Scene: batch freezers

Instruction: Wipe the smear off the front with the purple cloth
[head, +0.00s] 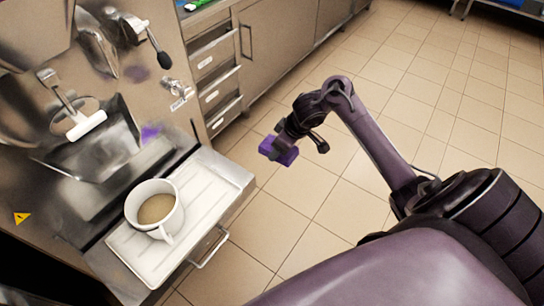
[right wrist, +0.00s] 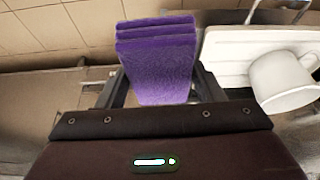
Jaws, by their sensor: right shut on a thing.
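The folded purple cloth (head: 277,151) is held in my right gripper (head: 287,138), in the air to the right of the machine, over the tiled floor. In the right wrist view the cloth (right wrist: 157,60) shows as a layered block between the two fingers. The steel front of the batch freezer (head: 130,100) is at the left of the head view, apart from the cloth. Purple patches on the steel look like reflections. I cannot clearly tell the smear from the reflections and shading. My left gripper is not in view.
A white jug (head: 164,230) with tan contents stands on the white drip tray (head: 140,262) below the outlet. A white-handled lever (head: 87,125) and a black-knobbed lever (head: 160,57) stick out from the front. Drawers (head: 212,84) stand behind. The floor (head: 320,190) between is clear.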

